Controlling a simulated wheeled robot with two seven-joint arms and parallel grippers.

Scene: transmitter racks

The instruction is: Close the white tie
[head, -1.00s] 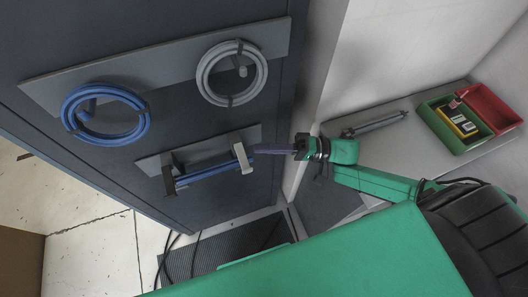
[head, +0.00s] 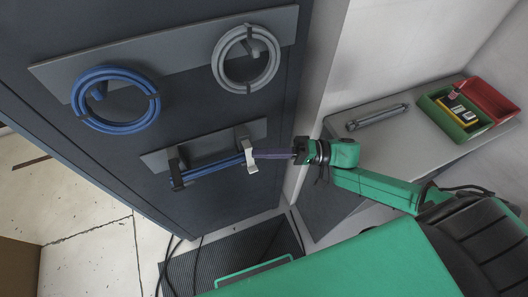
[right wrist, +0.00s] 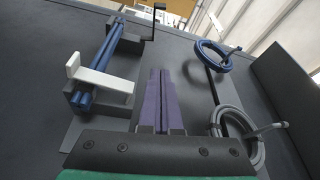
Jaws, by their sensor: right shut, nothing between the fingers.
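The white tie (head: 249,155) is a pale clip at the right end of the lower grey bracket, by the blue cables (head: 208,170). In the right wrist view the white tie (right wrist: 88,76) is an L-shaped piece standing out beside the blue cables (right wrist: 106,58). My right gripper (head: 259,153) has long purple fingers pointing left at the white tie in the head view. In the right wrist view the gripper (right wrist: 160,74) is shut and empty, to the right of the tie with a gap between. A dark tie (head: 175,169) holds the other cable end. My left gripper is not in view.
A blue cable coil (head: 116,127) and a grey cable coil (head: 268,76) hang on a grey panel above. A shelf at right holds a grey rod (head: 377,117), a green bin (head: 433,99) and a red bin (head: 496,98). Floor cables lie below the cabinet.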

